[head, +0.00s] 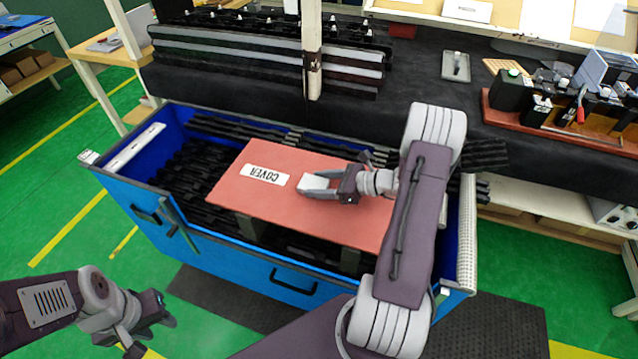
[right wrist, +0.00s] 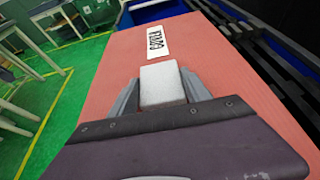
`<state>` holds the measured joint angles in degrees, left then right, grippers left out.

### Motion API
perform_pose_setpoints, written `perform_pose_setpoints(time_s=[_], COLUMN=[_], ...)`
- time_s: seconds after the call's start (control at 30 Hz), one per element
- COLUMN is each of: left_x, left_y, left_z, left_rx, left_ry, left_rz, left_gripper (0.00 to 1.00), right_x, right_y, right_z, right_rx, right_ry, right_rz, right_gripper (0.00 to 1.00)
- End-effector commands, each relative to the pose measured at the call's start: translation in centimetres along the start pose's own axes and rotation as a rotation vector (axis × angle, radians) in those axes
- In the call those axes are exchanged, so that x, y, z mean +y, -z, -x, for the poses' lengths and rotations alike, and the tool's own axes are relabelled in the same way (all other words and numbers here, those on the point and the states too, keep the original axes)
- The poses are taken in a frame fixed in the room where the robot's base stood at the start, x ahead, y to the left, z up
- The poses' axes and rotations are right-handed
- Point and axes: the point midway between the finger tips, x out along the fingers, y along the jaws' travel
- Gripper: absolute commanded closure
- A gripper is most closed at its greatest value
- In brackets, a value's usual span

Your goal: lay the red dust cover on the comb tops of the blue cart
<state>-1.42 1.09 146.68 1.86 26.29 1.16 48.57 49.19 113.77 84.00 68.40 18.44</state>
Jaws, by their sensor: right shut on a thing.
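The red dust cover (head: 270,205), a flat panel with a white "COVER" label, is over the middle and right of the blue cart (head: 225,270). It also fills much of the right wrist view (right wrist: 115,85). My right gripper (head: 318,187) is shut on the pale block-shaped grip (right wrist: 162,84) on the cover's top. Black combs (head: 190,175) show in the cart left of and behind the cover; those beneath are hidden. Dark gaps show under its front edge, and I cannot tell whether it touches the comb tops. My left gripper (head: 150,318) is away at the lower left, its jaw opening unclear.
A dark-topped bench with a white post (head: 312,60) and stacked trim strips (head: 230,45) stands behind the cart. A red-brown tray of tools (head: 560,125) is on the bench at right. Green floor (head: 60,180) is clear at left.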

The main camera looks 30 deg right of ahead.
Motion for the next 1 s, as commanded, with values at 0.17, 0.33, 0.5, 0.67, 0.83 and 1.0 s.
perform_pose_setpoints(time_s=[0.17, 0.33, 0.5, 0.67, 0.83, 1.0], left_x=[0.0, 0.0, 0.0, 0.0, 0.0, 0.0], left_y=[0.0, 0.0, 0.0, 0.0, 0.0, 0.1], left_z=[-0.3, -0.4, -0.4, -0.3, 0.1, 0.5], left_rx=[0.000, 0.000, 0.000, 0.000, 0.000, 0.000], left_ry=[0.000, 0.000, 0.000, 0.000, 0.000, 0.000], left_rz=[0.000, 0.000, 0.000, 0.000, 0.000, 0.000], left_gripper=[0.64, 0.64, 0.64, 0.64, 0.64, 0.64], right_x=[0.0, 0.0, 0.0, 0.0, -0.2, -0.1], right_y=[0.4, 0.4, 0.4, 0.5, 0.3, 0.4], right_z=[-0.2, -0.2, -0.2, 0.0, 3.0, 6.7], right_rx=[-0.001, -0.001, -0.001, 0.001, 0.000, 0.000], right_ry=[0.000, 0.000, 0.000, 0.001, 0.007, 0.005], right_rz=[0.001, 0.001, 0.000, 0.000, 0.000, 0.000], right_gripper=[1.00, 0.19, 0.18, 0.18, 0.18, 0.18])
